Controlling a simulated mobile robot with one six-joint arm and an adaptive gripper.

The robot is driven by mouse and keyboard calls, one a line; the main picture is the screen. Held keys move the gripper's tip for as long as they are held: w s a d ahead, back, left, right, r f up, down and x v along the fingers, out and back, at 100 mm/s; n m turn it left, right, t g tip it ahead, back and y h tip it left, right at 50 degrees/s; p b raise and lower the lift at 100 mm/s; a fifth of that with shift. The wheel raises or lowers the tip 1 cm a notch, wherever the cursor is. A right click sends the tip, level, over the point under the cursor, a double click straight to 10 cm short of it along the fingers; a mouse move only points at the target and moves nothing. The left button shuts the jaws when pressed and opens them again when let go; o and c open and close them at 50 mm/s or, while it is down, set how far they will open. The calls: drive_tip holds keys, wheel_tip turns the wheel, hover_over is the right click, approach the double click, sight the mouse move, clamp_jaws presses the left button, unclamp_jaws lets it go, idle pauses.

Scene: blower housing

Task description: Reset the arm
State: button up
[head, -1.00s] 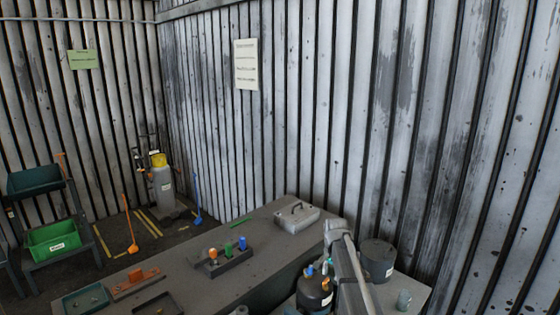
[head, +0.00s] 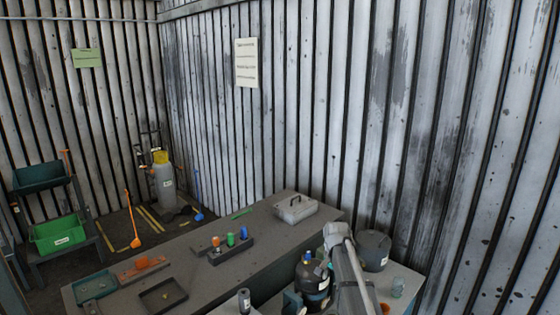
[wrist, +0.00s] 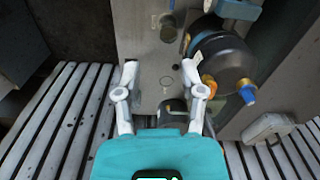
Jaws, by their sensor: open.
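My gripper (wrist: 161,88) shows in the wrist view with its two white fingers spread apart. Nothing is between the fingertips. Beyond them is a grey surface, with a dark round vessel (wrist: 225,62) carrying orange and blue fittings just to the right. In the head view my arm stands at the lower right, in front of the side bench, and its gripper is not visible there. A dark vessel with a blue cap (head: 312,278) stands directly left of the arm.
A dark pot (head: 373,250) and a small grey-green cup (head: 397,287) stand right of my arm. The long bench (head: 215,280) holds a grey case (head: 295,208), a block with coloured pegs (head: 231,248) and trays (head: 162,295). Ribbed walls close the back and right.

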drive_tip(key=s+f+n+b, duration=0.3)
drive_tip(key=s+f+b, duration=0.2)
drive_tip(key=s, duration=0.7)
drive_tip(key=s+f+n+b, duration=0.4)
drive_tip(key=s+f+b, duration=0.1)
drive_tip(key=s, duration=0.7)
drive_tip(key=shift+s+a, duration=0.15)
drive_tip(key=shift+a, duration=0.1)
